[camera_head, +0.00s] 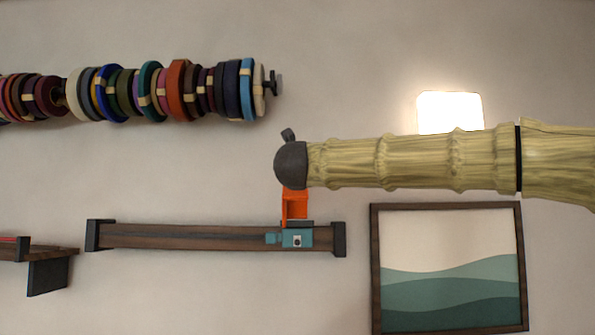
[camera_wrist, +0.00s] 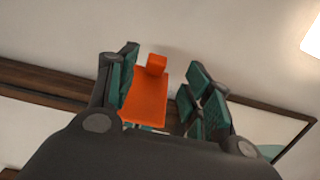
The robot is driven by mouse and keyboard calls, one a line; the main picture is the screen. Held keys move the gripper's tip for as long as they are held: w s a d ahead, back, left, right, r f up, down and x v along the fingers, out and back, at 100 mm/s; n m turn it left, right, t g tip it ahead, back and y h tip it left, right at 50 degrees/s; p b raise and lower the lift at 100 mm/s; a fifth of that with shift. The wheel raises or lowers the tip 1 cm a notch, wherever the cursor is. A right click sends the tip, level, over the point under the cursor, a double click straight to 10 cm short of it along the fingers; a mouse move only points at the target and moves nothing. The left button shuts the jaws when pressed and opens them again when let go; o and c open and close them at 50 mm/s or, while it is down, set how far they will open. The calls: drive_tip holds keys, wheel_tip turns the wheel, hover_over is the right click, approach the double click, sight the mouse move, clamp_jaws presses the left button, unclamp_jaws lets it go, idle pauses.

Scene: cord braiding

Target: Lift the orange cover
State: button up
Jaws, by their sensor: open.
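The orange cover (camera_head: 294,207) shows in the head view just below the dark rounded end of my arm, above a teal box (camera_head: 290,239) with a pale plate and a dark round spot. The box sits on a dark wooden rail (camera_head: 190,237). In the wrist view the orange cover (camera_wrist: 147,98) is a flat panel with a small raised tab (camera_wrist: 157,65) at its far end. My gripper (camera_wrist: 160,70) is open, with its teal-padded fingers on either side of the cover. I cannot tell whether a finger touches it. The fingers are not clearly visible in the head view.
A rack of colourful spools (camera_head: 176,90) hangs at upper left. A framed wave picture (camera_head: 375,270) hangs at lower right, close to the rail's end. A dark shelf (camera_head: 48,275) is at lower left. The wall between spools and rail is clear.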

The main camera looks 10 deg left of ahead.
drive_tip(key=s, duration=0.4)
drive_tip(key=shift+s+d+f, duration=0.25)
drive_tip(key=shift+s+f, duration=0.05)
